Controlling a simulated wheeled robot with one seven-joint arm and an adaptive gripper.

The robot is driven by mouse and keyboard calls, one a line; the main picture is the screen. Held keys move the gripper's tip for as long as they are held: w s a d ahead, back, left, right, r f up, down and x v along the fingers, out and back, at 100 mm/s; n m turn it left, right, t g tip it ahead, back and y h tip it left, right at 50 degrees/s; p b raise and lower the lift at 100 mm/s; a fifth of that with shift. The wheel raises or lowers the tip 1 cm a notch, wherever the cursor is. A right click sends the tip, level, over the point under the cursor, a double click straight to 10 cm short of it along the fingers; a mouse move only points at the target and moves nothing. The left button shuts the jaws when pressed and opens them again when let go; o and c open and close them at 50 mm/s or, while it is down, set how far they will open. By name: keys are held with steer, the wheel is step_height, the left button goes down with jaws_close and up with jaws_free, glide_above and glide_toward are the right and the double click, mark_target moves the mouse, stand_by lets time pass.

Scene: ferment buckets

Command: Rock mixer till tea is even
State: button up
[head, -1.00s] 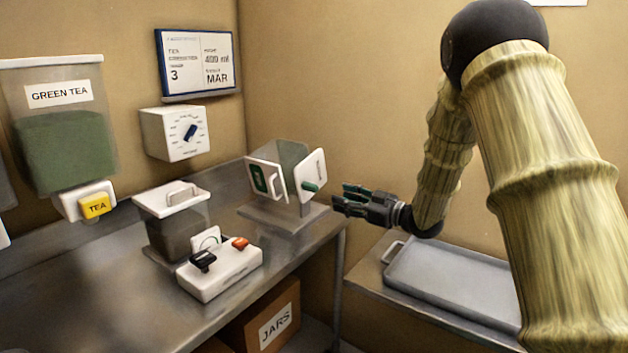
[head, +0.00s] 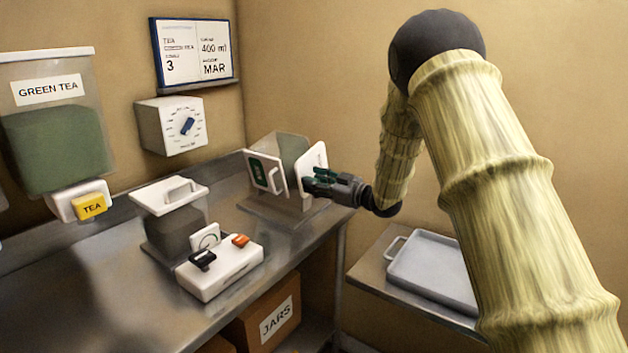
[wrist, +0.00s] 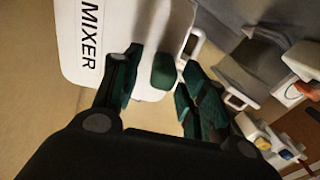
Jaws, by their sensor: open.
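The mixer is a clear box with white end panels at the back right of the counter. Its right panel (head: 313,158) faces my gripper. In the wrist view the white panel marked MIXER (wrist: 88,40) fills the upper left, with a green knob (wrist: 163,71) on it. My gripper (head: 318,184) is open at the right panel, and its dark green fingers hide the knob in the head view. In the wrist view the knob shows between the fingers; I cannot tell whether they touch it. The tea inside the mixer cannot be made out.
A lidded grey container (head: 174,228) and a white switch box (head: 222,270) stand on the counter (head: 110,300). A GREEN TEA dispenser (head: 50,110) and a dial box (head: 172,126) hang on the wall. A grey tray (head: 436,268) lies right. A JARS box (head: 266,318) is below.

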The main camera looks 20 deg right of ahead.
steer(key=shift+w+a, duration=0.25)
steer(key=shift+w, duration=0.05)
jaws_close()
steer(key=shift+a+r, duration=0.1)
